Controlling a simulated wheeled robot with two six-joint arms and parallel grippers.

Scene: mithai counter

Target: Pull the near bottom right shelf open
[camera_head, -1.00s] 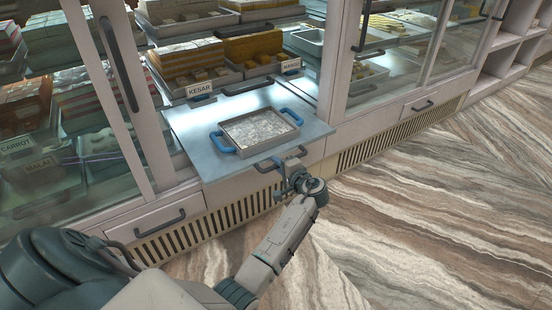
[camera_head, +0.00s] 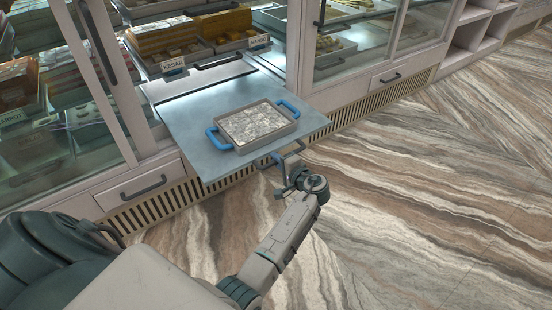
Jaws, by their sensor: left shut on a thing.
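The steel shelf (camera_head: 190,132) juts out from the cabinet over the floor, level, with a dark handle (camera_head: 291,150) on its front edge. A grey tray (camera_head: 270,137) with blue handles stands flat on the shelf, filled with silvery pieces. My left gripper (camera_head: 283,166) is at the front edge of the shelf, shut on the handle. The exact finger contact is small and partly hidden by the wrist. My right gripper is out of view.
Closed drawers with dark handles lie left (camera_head: 143,187) and right (camera_head: 390,78) of the shelf. The striped floor (camera_head: 430,190) in front is clear.

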